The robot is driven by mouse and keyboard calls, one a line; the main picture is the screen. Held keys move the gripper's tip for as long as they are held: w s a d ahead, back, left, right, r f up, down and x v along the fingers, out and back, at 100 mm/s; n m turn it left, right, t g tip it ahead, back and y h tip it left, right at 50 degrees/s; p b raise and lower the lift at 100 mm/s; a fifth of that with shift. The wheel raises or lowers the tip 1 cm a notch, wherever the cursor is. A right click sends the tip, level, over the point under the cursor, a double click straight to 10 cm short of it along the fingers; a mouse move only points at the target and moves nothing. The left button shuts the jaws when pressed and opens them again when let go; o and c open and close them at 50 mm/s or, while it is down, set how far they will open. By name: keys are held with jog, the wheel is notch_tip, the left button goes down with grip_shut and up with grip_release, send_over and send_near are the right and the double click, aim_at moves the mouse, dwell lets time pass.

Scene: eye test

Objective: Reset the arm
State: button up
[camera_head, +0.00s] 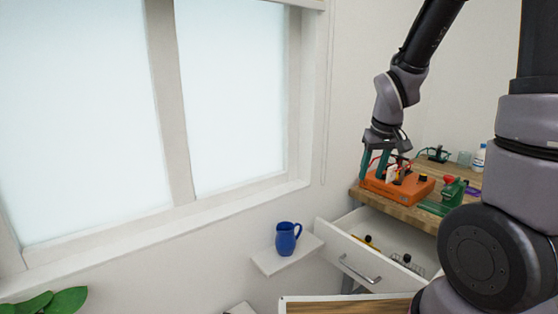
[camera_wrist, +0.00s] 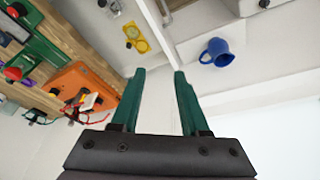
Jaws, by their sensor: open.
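My gripper (camera_head: 373,178) hangs at the end of my arm, fingers pointing down, in front of the window-side end of the workbench in the head view. In the wrist view its two teal fingers (camera_wrist: 160,76) are apart with nothing between them. In the head view it overlaps the left part of an orange box (camera_head: 412,190) with cables on top. In the wrist view that box (camera_wrist: 72,80) lies left of the fingers, apart from them. Part of the box is hidden by the gripper in the head view.
A wooden workbench (camera_head: 400,212) carries a green device (camera_head: 452,192) and a white bottle (camera_head: 479,157). Below it an open white drawer (camera_head: 345,240) holds small items. A blue mug (camera_head: 286,238) stands on a small white wall shelf (camera_head: 268,261). A window (camera_head: 235,95) fills the left.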

jog(key=s+r+m+t+y, duration=0.1)
jog(key=s+r+m, duration=0.1)
jog(key=s+r, duration=0.5)
jog(key=s+r+m+t, duration=0.2)
jog(key=s+r, duration=0.5)
jog(key=r, duration=0.5)
jog(key=shift+r+m+t+y, duration=0.3)
jog(key=shift+r+m+y, duration=0.1)
jog(key=shift+m, duration=0.3)
jog(key=shift+w, duration=0.1)
